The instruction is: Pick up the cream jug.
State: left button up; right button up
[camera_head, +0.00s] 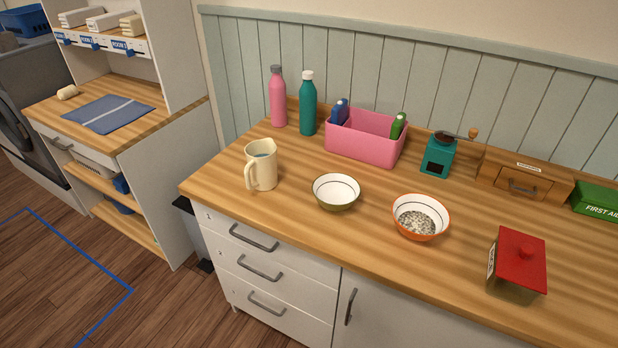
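The cream jug (262,171) stands upright on the wooden counter (300,222), near its left front corner. Its handle points to the left front, and something blue-grey shows inside its open top. Nothing touches the jug. Neither of my grippers shows in the head view.
Behind are a pink bottle (278,100), a teal bottle (308,106) and a pink bin (362,147). An orange bowl (419,218) and a red-lidded box (518,264) stand farther right. Counter in front of the jug is clear.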

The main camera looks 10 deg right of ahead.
aim_at(261, 168)
jog(key=i+j+z, duration=0.2)
jog(key=j, duration=0.25)
jog(key=j+z, duration=0.25)
jog(key=j, duration=0.2)
jog(key=i+j+z, duration=0.2)
jog(key=j, duration=0.35)
jog(key=k+l, duration=0.05)
jog(key=k, duration=0.05)
